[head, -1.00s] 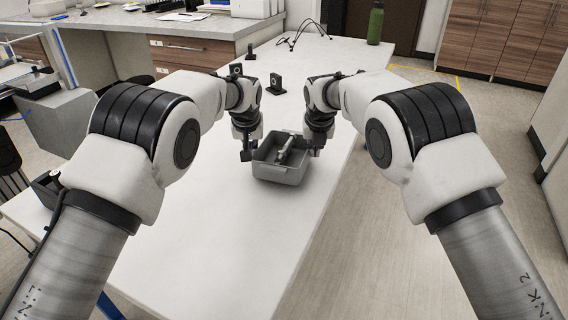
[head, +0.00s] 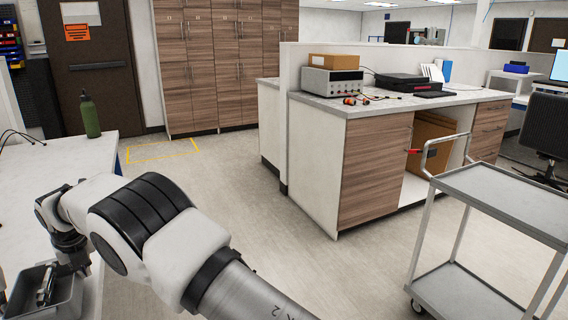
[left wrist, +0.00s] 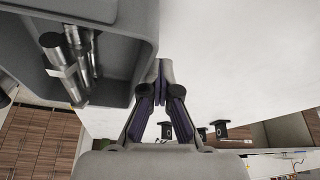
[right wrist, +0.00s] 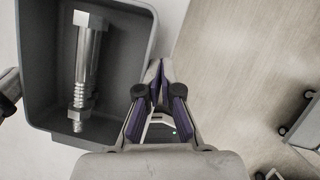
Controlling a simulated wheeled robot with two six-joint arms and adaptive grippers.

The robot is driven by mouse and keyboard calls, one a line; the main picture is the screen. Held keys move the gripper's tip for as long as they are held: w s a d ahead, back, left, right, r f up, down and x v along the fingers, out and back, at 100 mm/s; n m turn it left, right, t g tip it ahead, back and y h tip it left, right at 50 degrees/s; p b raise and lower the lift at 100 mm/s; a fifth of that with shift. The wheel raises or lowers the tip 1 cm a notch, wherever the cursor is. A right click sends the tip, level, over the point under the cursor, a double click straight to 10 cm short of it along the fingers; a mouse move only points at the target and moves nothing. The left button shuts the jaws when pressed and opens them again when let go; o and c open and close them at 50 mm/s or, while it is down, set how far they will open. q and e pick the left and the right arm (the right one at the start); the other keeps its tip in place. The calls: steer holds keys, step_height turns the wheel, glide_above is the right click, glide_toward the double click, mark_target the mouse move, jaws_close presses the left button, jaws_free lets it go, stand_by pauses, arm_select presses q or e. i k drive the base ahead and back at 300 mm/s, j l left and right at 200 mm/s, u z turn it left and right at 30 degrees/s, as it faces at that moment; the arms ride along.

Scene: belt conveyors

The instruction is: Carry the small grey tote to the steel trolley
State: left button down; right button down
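The small grey tote (head: 67,301) shows at the lower left of the head view, cut off by the frame. Metal bolt-like parts lie inside; a large bolt (right wrist: 86,65) shows clearly in the right wrist view. My right gripper (right wrist: 157,78) is shut on one tote wall, fingers on either side of the rim. My left gripper (left wrist: 160,80) is shut on another tote wall; it is outside the head view. Whether the tote touches the table cannot be told. The steel trolley (head: 515,200) stands at the right of the head view, both visible shelves empty.
The white table (head: 40,185) is at the left, with a green bottle (head: 90,117) at its far end. A wood-fronted counter (head: 375,170) with instruments stands behind the trolley. Open floor (head: 270,240) lies between table and trolley.

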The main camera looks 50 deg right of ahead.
mark_target(511, 198)
steer(key=z, duration=1.6)
steer(key=i+l+z, duration=0.1)
steer(key=z, duration=0.35)
steer(key=i+z, duration=0.1)
steer(key=z, duration=0.4)
steer(key=i+z, duration=0.15)
steer(key=z, duration=0.3)
steer(key=i+j, duration=0.1)
steer(key=i, duration=0.35)
steer(key=i+j, duration=0.15)
steer(key=i, duration=0.35)
steer(key=i+j, duration=0.1)
steer(key=i, duration=0.35)
steer(key=i+j, duration=0.15)
steer(key=i, duration=0.35)
